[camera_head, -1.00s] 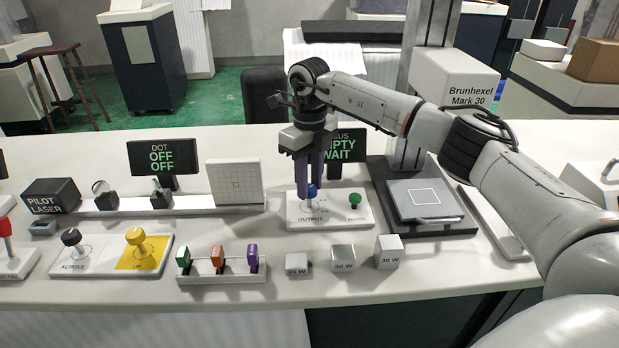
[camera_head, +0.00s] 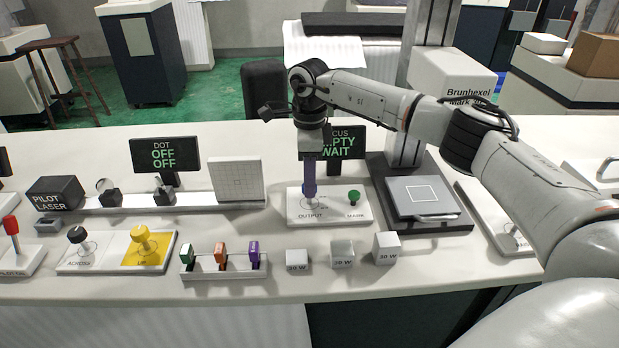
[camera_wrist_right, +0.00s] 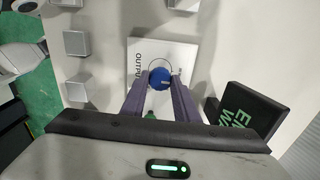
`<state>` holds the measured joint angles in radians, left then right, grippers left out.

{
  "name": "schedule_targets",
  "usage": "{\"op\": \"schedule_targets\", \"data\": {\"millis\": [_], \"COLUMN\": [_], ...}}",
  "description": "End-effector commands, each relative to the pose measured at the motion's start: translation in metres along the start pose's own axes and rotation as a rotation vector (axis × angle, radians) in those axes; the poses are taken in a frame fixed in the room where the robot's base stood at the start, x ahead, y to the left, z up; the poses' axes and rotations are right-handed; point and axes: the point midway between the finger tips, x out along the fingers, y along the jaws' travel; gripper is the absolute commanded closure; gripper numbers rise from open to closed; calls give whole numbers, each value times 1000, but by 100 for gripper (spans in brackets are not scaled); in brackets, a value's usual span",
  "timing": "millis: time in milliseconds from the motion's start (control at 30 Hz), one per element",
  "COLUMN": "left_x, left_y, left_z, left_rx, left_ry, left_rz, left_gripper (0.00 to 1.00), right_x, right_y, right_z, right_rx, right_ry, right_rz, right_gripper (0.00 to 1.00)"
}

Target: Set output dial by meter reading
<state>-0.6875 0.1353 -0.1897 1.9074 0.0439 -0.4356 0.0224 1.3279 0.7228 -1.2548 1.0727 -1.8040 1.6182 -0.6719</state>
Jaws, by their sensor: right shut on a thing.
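The output dial, a blue knob (camera_wrist_right: 160,77) on a white plate (camera_head: 294,211) marked OUTPUT, shows between my right fingertips in the right wrist view. My right gripper (camera_head: 309,193) points straight down and is shut on this knob, hiding most of it in the head view. A green MARK button (camera_head: 354,196) stands on the same plate, to the right. A black screen (camera_head: 348,144) behind the arm reads, in part, "CUS", "MPTY" and "WAIT". Another screen (camera_head: 166,153) reads DOT OFF OFF. My left gripper is not in view.
A yellow UP knob (camera_head: 141,236) and a black ACROSS knob (camera_head: 77,235) are further left. The Brunhexel machine (camera_head: 427,199) stands at right.

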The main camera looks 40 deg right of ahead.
Motion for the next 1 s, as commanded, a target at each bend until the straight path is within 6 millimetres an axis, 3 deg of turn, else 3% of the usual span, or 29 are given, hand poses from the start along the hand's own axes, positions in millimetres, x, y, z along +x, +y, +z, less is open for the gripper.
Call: {"op": "schedule_targets", "data": {"millis": [633, 667, 733, 1000], "left_x": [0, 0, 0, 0], "left_y": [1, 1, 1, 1], "left_z": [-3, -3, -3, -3], "left_rx": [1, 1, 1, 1], "left_ry": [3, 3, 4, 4], "left_rz": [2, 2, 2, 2], "left_gripper": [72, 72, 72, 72], "right_x": [-2, -2, -2, -1], "right_y": [-1, -1, -1, 0], "right_z": [2, 2, 2, 1], "right_rx": [-50, -50, -50, -49], "right_ry": [-6, -6, -5, -3], "right_rz": [-4, -4, -3, -1], "right_gripper": [95, 68, 56, 54]}}
